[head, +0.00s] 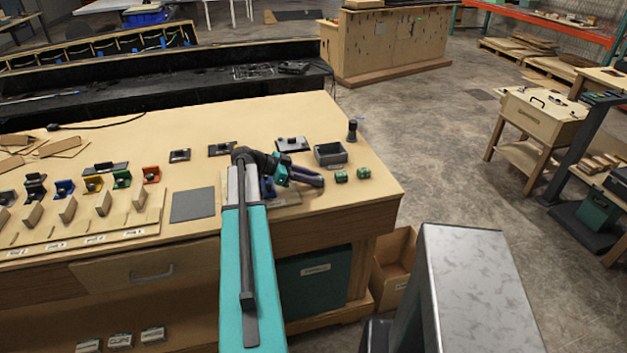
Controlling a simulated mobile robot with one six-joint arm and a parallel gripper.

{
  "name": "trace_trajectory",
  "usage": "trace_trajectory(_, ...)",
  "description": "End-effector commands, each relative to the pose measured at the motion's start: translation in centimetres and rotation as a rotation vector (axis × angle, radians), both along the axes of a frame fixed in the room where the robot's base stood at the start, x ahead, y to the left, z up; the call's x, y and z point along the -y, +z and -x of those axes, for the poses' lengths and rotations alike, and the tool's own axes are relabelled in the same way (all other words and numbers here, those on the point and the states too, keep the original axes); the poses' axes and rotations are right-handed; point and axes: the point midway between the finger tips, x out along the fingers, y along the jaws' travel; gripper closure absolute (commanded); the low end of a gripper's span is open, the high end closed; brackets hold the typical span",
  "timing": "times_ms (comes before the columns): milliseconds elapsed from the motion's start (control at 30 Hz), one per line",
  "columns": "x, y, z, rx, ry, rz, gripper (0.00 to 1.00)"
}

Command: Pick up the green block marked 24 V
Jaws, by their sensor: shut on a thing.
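Two small green blocks lie on the wooden bench top near its right end, a left one (341,176) and a right one (363,173). Their markings are too small to read, so I cannot tell which one says 24 V. My gripper (318,180) is low over the bench, pointing right, with its dark purple-tinted fingers just left of the left green block. A narrow gap seems to show between the fingertips and that block. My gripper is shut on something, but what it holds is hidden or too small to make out.
A grey open box (330,154) and a dark upright cylinder (352,131) stand behind the green blocks. A blue piece (267,187) is partly hidden by my arm. A grey mat (193,205) and a rack of coloured holders (122,178) lie left. The bench's right edge is close.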

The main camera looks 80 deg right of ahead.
Motion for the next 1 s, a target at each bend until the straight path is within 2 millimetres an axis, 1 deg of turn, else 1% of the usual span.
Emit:
trace_trajectory(267,0.0,1.4,0.0,0.001,0.001,0.002,0.99)
trace_trajectory(467,0.0,3.0,0.0,0.001,0.0,0.001,0.99)
trace_trajectory(767,-3.5,3.3,0.3,0.0,0.001,0.0,0.99)
trace_trajectory(1000,-6.7,3.6,0.5,0.0,0.002,0.001,0.99)
